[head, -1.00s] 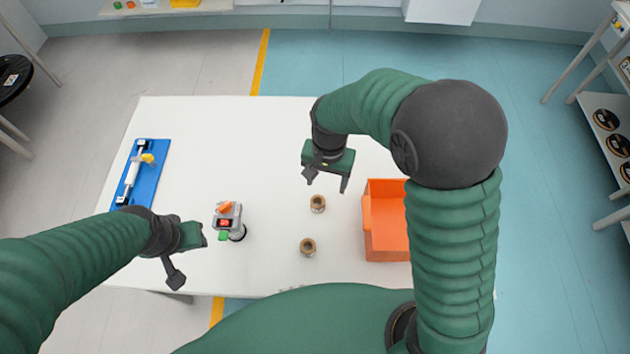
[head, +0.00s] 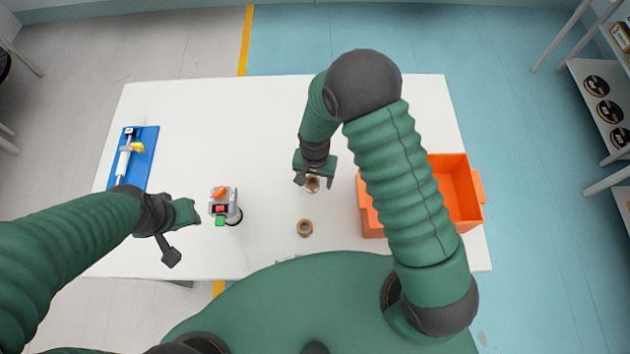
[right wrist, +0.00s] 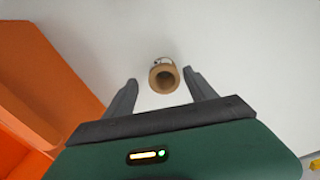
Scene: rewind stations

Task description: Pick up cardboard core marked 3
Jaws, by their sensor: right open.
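Two small brown cardboard cores stand on the white table (head: 215,120). The farther core (head: 312,184) is right under my right gripper (head: 314,183), which partly covers it. The nearer core (head: 305,228) stands apart, closer to my body. I cannot read a number on either one. In the right wrist view one core (right wrist: 164,77) shows its hollow end ahead of and between the open fingertips of my right gripper (right wrist: 160,85), with no visible contact. My left gripper (head: 178,232) hangs over the left front of the table with its fingers apart, empty.
An orange bin (head: 455,190) stands on the right of the table, partly behind my right arm; it also shows in the right wrist view (right wrist: 40,75). A grey device with red and green parts (head: 222,205) is near my left gripper. A blue board (head: 140,160) lies far left.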

